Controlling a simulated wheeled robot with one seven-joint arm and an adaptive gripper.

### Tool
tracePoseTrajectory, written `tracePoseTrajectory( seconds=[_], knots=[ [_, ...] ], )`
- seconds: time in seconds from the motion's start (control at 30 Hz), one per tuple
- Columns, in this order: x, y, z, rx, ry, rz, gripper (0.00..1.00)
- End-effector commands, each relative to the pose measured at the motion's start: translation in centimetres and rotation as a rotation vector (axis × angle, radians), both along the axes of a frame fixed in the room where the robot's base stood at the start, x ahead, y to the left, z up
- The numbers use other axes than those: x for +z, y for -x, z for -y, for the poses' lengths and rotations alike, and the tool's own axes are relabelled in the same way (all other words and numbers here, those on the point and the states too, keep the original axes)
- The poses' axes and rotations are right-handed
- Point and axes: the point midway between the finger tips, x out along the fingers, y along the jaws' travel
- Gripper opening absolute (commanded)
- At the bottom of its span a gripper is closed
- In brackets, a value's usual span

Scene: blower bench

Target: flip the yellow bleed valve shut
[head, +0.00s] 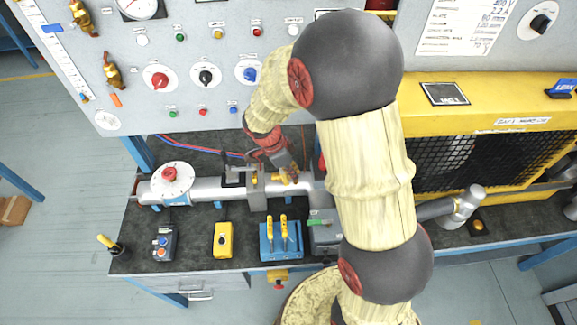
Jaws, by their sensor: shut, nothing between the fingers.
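My gripper (287,170) is shut and empty. It points down at the grey pipe (208,189) that runs along the back of the bench. Small yellow and brass fittings (254,180) sit on this pipe, just left of and below the fingertips. One of them may be the yellow bleed valve, but they are too small to tell its handle position. Whether my fingertips touch a fitting I cannot tell. My arm hides the pipe further right.
A blue block (281,241) with two upright yellow levers, a yellow box (222,239) and a grey button box (164,243) stand in front of the pipe. A control panel (200,50) rises behind. A yellow-framed mesh unit (470,160) is at right.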

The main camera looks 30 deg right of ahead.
Motion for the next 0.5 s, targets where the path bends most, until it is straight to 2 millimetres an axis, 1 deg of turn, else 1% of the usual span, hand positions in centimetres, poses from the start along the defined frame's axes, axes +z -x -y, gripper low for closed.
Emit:
tracePoseTrajectory(
  seconds=[0.03, 0.2, 0.5],
  knots=[
    [-0.6, 0.1, 0.2, -0.001, 0.000, -0.002, 0.00],
    [-1.5, 0.1, 0.5, 0.000, -0.001, 0.001, 0.00],
    [-1.6, 0.1, 0.5, 0.000, -0.001, 0.001, 0.00]
  ],
)
